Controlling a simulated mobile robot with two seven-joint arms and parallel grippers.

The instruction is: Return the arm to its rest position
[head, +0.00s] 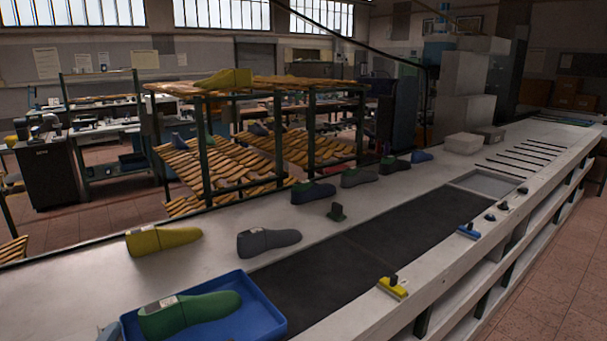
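Neither of my grippers can be made out in the head view. A green shoe last (200,313) lies in a blue tray (264,322) at the front left of the long bench. A yellow last (163,239) and a grey last (268,241) lie on the white bench top behind the tray. A dark blue last (313,192), a grey-green last (359,177), a dark green last (394,165) and a small blue last (422,156) stand in a row farther back. A small grey-blue shape (108,332) shows at the bottom edge beside the tray; I cannot tell what it is.
A dark mat (350,252) runs along the bench and is clear. A yellow-handled tool (392,288) and a blue one (468,231) lie on the front edge. Pale boxes (463,143) stand far back. A rack (230,160) with wooden slats and lasts stands behind the bench.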

